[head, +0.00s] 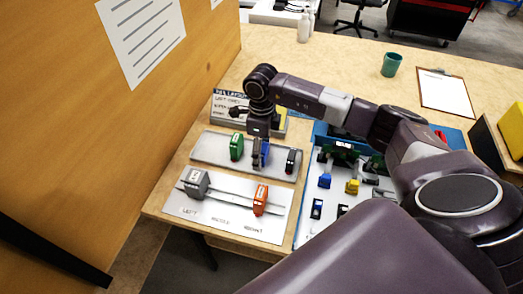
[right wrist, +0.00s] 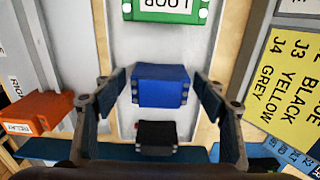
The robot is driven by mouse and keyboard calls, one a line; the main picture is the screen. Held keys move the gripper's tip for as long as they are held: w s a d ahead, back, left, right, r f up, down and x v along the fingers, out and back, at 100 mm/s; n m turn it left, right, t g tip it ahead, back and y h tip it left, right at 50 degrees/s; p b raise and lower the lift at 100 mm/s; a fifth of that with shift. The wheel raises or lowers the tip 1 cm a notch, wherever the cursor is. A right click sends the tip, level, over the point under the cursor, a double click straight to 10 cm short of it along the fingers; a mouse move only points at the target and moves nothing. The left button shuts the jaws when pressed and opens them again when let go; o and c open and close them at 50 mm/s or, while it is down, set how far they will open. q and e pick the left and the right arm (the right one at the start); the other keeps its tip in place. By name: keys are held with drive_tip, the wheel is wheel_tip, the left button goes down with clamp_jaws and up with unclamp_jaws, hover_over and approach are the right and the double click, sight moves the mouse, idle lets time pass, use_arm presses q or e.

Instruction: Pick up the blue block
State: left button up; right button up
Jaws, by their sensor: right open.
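The blue block (head: 266,150) stands on a light grey rail plate, between a green block and a black block. In the right wrist view the blue block (right wrist: 161,86) lies between the two fingers. My right gripper (head: 260,156) points down over it; in the right wrist view the gripper (right wrist: 160,98) is open, one finger at each side of the block. Small gaps seem to show between fingers and block; contact is hard to tell. In the head view the gripper partly hides the block. My left gripper is not in view.
The green block (head: 237,147) and black block (head: 290,161) stand close on either side on the plate (head: 211,150). A front plate (head: 233,219) holds a grey block (head: 195,183) and an orange block (head: 260,199). A parts tray (head: 302,236) lies right; a wooden wall (head: 80,110) rises left.

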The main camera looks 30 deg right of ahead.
drive_tip(key=shift+c, duration=0.4)
drive_tip(key=c, duration=1.3)
drive_tip(key=shift+o, duration=0.2)
wheel_tip(320, 180, up, 20)
drive_tip(key=b, duration=0.2)
drive_tip(key=o, duration=0.5)
drive_tip(key=c, duration=0.4)
drive_tip(key=shift+c, duration=0.2)
